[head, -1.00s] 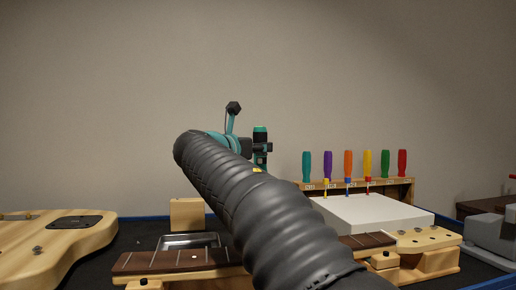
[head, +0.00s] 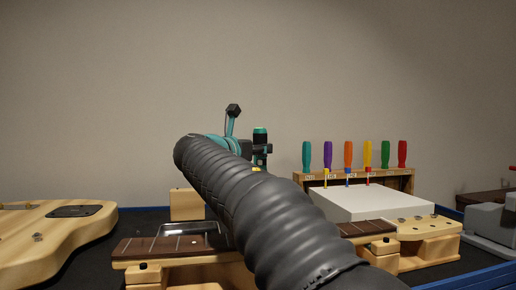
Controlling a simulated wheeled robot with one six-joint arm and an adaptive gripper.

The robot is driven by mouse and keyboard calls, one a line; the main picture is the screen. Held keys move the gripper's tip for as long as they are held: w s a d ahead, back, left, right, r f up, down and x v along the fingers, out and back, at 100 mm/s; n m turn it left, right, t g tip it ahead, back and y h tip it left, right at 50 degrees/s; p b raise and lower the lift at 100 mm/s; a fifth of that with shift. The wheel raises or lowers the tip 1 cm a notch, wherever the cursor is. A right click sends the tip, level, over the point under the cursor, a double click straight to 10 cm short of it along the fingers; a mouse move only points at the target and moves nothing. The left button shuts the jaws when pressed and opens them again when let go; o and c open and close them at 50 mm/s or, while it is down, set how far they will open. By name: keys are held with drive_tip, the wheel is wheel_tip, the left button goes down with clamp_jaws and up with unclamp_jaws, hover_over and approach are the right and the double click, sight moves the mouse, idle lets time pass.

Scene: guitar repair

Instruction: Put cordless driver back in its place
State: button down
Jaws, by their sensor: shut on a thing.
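A teal and black upright tool (head: 260,140), which looks like the cordless driver, shows in the head view just beyond the bend of my arm. My gripper (head: 262,151) is mostly hidden behind my own dark arm; the small dark part that shows is against the tool, shut on it. The tool stands upright against the wall behind, above bench level. Its lower end is hidden. No empty place for the driver can be made out.
A rack (head: 395,178) holds several coloured screwdrivers at the back right, behind a white box (head: 375,205). A guitar neck (head: 165,246) lies across the front on wooden supports. A guitar body (head: 60,235) is at left, a wooden block (head: 186,205) behind, a grey vise (head: 490,222) at right.

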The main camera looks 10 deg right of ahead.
drive_tip(key=c, duration=0.6)
unclamp_jaws()
drive_tip(key=shift+c, duration=0.2)
drive_tip(key=shift+a, duration=0.1)
drive_tip(key=v, duration=1.2)
